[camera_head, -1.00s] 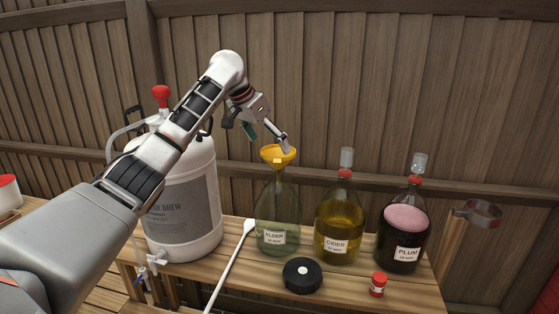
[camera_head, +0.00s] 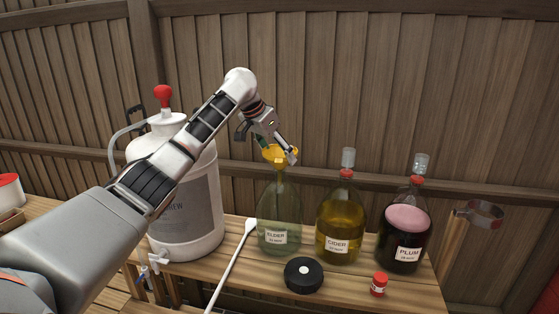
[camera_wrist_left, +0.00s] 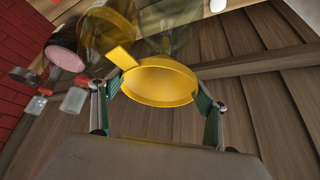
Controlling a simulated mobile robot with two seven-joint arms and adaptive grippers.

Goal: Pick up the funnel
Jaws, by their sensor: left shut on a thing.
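The yellow funnel (camera_head: 274,155) sits upright in the neck of the clear green-tinted ELDER bottle (camera_head: 280,215). My left gripper (camera_head: 283,155) is at the funnel's rim, shut on the funnel. In the left wrist view the funnel's wide mouth (camera_wrist_left: 158,82) lies between the two green-padded fingers (camera_wrist_left: 158,104), one on either side, and its tab sticks out toward upper left. My right gripper is not in view.
The amber CIDER bottle (camera_head: 341,220) and dark PLUM bottle (camera_head: 403,228) stand to the right. A white keg (camera_head: 188,225) with a red knob stands left. A wooden fence is behind.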

